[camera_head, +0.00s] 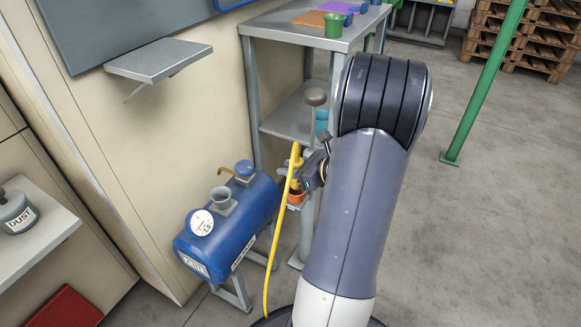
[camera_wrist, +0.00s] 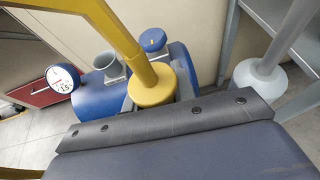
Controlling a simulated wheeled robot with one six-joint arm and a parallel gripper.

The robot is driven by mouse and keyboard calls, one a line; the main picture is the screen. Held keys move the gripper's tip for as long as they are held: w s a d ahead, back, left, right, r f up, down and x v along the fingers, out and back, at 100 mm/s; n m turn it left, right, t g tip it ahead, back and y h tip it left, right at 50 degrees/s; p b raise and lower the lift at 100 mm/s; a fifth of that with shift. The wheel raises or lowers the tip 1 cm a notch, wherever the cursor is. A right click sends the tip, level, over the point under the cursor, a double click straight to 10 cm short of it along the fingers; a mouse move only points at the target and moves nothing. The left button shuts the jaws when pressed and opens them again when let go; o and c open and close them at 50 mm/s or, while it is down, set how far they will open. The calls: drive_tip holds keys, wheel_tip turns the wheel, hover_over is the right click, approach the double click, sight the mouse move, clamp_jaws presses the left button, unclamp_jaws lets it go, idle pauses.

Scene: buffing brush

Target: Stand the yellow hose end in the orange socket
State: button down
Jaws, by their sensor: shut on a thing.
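The yellow hose end (camera_head: 296,157) is upright in the head view, with its hose hanging down to the floor on the left. My gripper (camera_head: 312,170), partly behind my arm, is shut on it. In the wrist view the yellow hose end (camera_wrist: 152,86) shows as a thick tube with a wide collar, beside the dark edge of my gripper. The orange socket (camera_head: 296,196) is just below the hose end in the head view, partly covered. I cannot tell whether the hose end touches it. I cannot make out the socket in the wrist view.
A blue tank (camera_head: 228,228) with a gauge and funnel stands close on the left. A grey metal table (camera_head: 290,25) with a lower shelf is behind. A turquoise cup (camera_head: 321,120) and a grey knob (camera_head: 316,97) stand near my gripper.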

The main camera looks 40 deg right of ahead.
drive_tip(key=shift+f, duration=0.15)
idle(0.3)
drive_tip(key=shift+f+b, duration=0.75)
drive_tip(key=shift+f, duration=0.1)
drive_tip(key=shift+f, duration=0.2)
drive_tip(key=shift+f+b, duration=0.6)
drive_tip(key=c, duration=1.1)
unclamp_jaws()
drive_tip(key=p+v, duration=0.4)
drive_tip(key=v, duration=0.7)
